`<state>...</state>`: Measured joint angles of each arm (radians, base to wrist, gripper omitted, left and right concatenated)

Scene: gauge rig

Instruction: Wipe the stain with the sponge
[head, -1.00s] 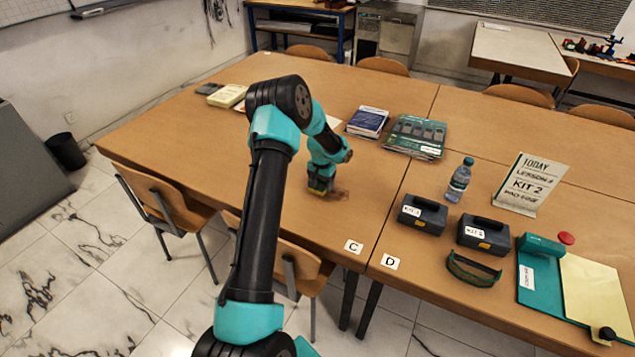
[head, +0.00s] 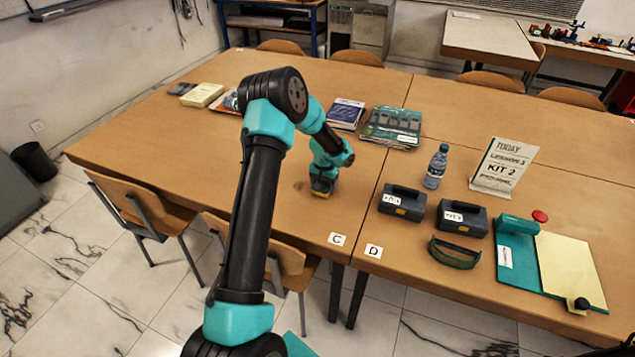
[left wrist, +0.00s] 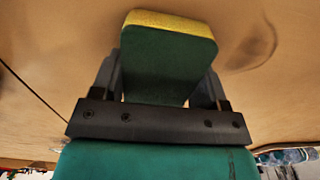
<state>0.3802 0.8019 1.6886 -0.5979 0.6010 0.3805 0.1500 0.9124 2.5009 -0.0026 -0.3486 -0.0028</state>
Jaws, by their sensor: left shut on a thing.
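My left gripper (head: 322,181) is low over the wooden table, shut on a sponge (head: 321,193). In the left wrist view the sponge (left wrist: 170,55) is dark green with a yellow face turned to the tabletop, held between both fingers. It is at or very near the surface; contact is not clear. A brown, smudged stain (left wrist: 262,45) shows beside the sponge, to its right in the left wrist view. In the head view a faint part of the stain (head: 300,187) shows just left of the gripper; the gripper may hide more. My right gripper is not in view.
To the right stand a bottle (head: 436,167), two dark cases (head: 402,202) and a sign (head: 503,166). The table left of my arm is mostly clear.

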